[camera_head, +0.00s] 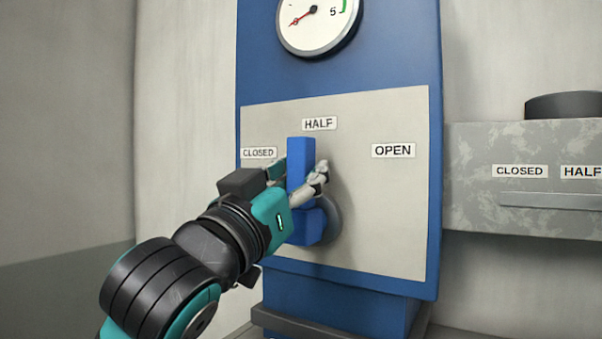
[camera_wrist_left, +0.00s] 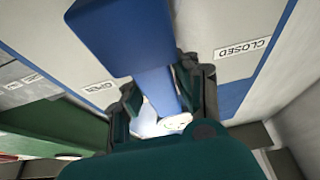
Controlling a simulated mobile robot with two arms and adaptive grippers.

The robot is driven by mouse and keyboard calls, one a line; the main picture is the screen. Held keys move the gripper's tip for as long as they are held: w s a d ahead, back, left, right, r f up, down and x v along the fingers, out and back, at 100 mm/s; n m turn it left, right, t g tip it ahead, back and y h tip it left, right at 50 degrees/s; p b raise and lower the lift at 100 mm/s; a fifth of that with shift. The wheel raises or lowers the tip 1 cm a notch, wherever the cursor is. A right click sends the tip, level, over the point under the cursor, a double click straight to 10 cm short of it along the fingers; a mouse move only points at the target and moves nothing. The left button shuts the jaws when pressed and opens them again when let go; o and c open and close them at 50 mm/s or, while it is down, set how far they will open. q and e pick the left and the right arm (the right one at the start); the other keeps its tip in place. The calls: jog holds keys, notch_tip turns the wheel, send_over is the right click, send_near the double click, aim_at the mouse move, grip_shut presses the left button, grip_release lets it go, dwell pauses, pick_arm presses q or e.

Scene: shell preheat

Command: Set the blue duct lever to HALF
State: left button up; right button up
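The blue duct lever (camera_head: 300,155) stands about upright on the pale panel (camera_head: 375,210), its tip just below and slightly left of the HALF label (camera_head: 319,123). The CLOSED label (camera_head: 258,153) is to its left and the OPEN label (camera_head: 393,150) to its right. My left gripper (camera_head: 299,175) has one finger on each side of the lever. In the left wrist view the lever (camera_wrist_left: 135,50) fills the space between the fingers, which appear to touch it on both sides. The round hub (camera_head: 328,220) is partly hidden behind the lever. My right gripper is not in view.
A round gauge (camera_head: 318,22) is above the panel on the blue cabinet (camera_head: 265,50). At the right, a grey box (camera_head: 475,180) carries its own CLOSED and HALF labels and a slot, with a dark round thing (camera_head: 565,105) on top. The panel right of the lever is clear.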

pick_arm(q)
jog(key=o, duration=0.3)
jog(key=shift+o, duration=0.2)
jog(key=shift+a, duration=0.1)
jog(key=v, duration=1.2)
